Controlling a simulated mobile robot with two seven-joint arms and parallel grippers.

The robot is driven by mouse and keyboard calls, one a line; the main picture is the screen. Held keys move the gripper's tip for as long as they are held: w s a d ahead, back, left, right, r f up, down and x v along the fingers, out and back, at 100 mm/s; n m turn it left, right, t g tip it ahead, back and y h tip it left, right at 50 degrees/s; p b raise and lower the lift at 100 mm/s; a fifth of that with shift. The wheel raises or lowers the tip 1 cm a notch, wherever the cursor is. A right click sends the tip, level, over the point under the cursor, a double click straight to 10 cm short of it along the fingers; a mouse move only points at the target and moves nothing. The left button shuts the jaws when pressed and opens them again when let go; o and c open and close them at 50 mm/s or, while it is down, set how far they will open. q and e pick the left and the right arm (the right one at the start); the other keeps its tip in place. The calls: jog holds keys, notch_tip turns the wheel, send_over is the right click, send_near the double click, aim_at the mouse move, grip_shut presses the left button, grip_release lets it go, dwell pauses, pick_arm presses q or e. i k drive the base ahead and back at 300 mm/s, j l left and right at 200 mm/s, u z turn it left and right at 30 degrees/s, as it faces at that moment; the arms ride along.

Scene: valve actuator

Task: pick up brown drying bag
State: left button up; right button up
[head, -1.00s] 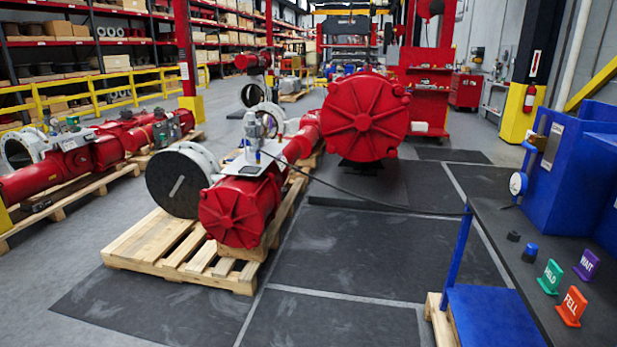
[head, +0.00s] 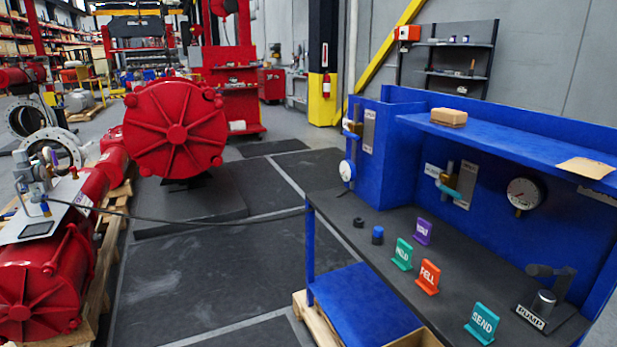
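A small brown block-like packet (head: 449,117) lies on the blue upper shelf of the workbench at the right. A flat tan sheet or pouch (head: 587,168) lies farther right on the same shelf, partly over its front edge. I cannot tell for certain which of the two is the drying bag. Neither of my grippers is in view.
The blue bench (head: 375,240) has a dark top with HOLD, FELL, WAIT and SEND signs, a pump (head: 543,303) and gauges. An open cardboard box (head: 415,338) is below its front edge. Red actuators (head: 175,130) stand left.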

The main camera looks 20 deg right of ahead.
aim_at(590, 168)
jog(key=i+j+z, duration=0.1)
jog(key=z, duration=0.25)
jog(key=i+j+z, duration=0.15)
jog(key=i+z, duration=0.25)
jog(key=i+j+z, duration=0.1)
jog(key=z, duration=0.25)
jog(key=i+j+z, duration=0.3)
jog(key=j+z, duration=0.3)
jog(key=i+j+z, duration=0.2)
jog(key=j+z, duration=0.15)
jog(key=i+j+z, duration=0.1)
jog(key=j+z, duration=0.2)
